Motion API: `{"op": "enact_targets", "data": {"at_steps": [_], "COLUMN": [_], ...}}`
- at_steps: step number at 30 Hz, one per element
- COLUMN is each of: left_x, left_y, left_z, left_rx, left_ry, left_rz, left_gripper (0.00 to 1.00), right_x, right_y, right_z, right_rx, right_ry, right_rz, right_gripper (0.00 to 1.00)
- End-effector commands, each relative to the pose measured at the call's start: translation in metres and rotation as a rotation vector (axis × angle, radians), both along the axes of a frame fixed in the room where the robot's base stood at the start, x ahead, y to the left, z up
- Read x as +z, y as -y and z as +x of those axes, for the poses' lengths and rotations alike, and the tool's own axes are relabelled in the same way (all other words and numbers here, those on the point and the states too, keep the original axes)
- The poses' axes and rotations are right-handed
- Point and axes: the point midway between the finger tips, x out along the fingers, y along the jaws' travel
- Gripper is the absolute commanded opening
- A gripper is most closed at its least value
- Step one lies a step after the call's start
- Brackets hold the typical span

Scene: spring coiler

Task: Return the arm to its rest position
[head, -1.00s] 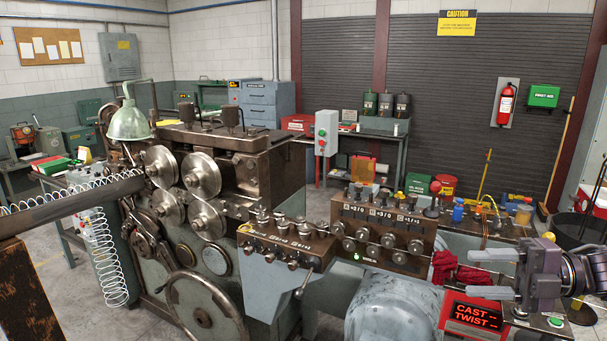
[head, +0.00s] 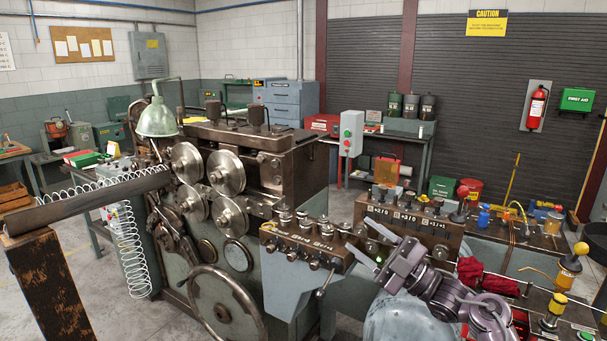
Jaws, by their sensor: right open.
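I cannot tell how near the fingers are to the panel. My left gripper is not in view.
The spring coiler (head: 270,165) with its steel rollers (head: 223,172) fills the middle. A handwheel (head: 222,308) is low in front. A chute (head: 90,203) with a white spring (head: 135,265) is at left.

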Motion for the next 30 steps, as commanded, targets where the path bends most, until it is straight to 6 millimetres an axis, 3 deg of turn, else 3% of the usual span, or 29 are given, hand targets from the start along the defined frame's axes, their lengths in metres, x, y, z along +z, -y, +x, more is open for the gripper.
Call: {"op": "enact_targets", "data": {"at_steps": [3, 7, 10, 14, 15, 23, 26, 30], "left_x": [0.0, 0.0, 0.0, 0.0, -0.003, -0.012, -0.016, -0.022], "left_y": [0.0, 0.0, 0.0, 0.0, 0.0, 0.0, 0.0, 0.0], "left_z": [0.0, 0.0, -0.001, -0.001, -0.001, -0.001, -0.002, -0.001], "left_rx": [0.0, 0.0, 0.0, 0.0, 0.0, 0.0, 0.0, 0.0], "left_ry": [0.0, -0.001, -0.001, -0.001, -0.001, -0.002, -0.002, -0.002], "left_rz": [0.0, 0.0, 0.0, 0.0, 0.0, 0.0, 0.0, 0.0], "left_gripper": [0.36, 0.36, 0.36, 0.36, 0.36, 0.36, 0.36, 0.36], "right_x": [-0.006, -0.015, -0.023, -0.038, -0.063, -0.214, -0.283, -0.382], "right_y": [0.035, 0.094, 0.145, 0.21, 0.212, 0.203, 0.198, 0.189], "right_z": [0.048, 0.093, 0.112, 0.12, 0.119, 0.098, 0.078, 0.037], "right_rx": [-0.214, -0.477, -0.663, -0.879, -0.895, -0.934, -0.954, -0.981], "right_ry": [-0.14, -0.318, -0.45, -0.607, -0.65, -0.861, -0.963, -1.112], "right_rz": [0.014, 0.099, 0.21, 0.398, 0.401, 0.327, 0.293, 0.241], "right_gripper": [0.49, 0.49, 0.49, 0.49, 0.49, 0.49, 0.49, 0.49]}}
